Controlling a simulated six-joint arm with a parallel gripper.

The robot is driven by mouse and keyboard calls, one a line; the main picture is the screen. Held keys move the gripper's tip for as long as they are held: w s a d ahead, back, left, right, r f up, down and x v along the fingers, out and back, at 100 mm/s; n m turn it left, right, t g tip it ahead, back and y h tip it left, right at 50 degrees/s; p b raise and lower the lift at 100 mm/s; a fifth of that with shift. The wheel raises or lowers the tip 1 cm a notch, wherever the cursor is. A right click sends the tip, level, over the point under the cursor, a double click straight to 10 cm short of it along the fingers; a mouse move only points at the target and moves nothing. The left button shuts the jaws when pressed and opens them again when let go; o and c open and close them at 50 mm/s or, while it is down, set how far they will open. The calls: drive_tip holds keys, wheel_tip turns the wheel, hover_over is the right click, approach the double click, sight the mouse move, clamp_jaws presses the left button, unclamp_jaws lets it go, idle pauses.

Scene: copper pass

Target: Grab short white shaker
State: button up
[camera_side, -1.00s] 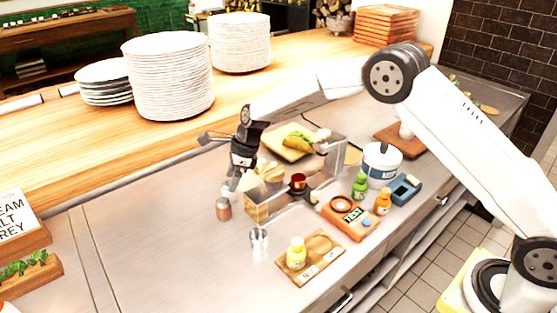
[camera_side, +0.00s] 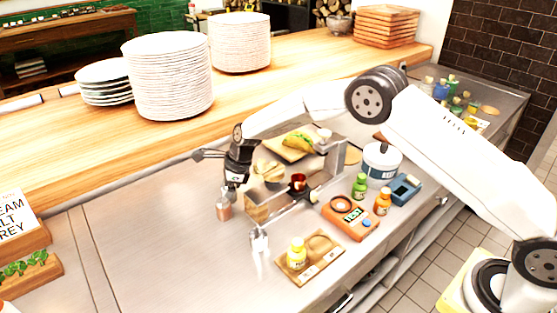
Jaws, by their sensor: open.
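My gripper (camera_side: 229,192) points down, open, at the top of a small pinkish shaker (camera_side: 223,211) on the steel counter. Its fingers overlap the shaker's top in this view, and I cannot tell if they touch it. A short silver-white shaker (camera_side: 259,241) stands upright on the counter, nearer the camera and to the right, apart from my gripper. A small white item (camera_side: 324,134) shows behind the metal rack, too small to make out. I cannot tell for sure which of these is the short white shaker.
A wooden-sided caddy (camera_side: 256,212) with a dark red cup (camera_side: 298,181) stands right of my gripper. A yellow bottle (camera_side: 296,251) sits on a wooden board (camera_side: 325,262). An orange device (camera_side: 350,219) and white tub (camera_side: 381,163) are farther right.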

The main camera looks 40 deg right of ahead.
clamp_jaws()
drive_tip(key=shift+r, duration=5.05)
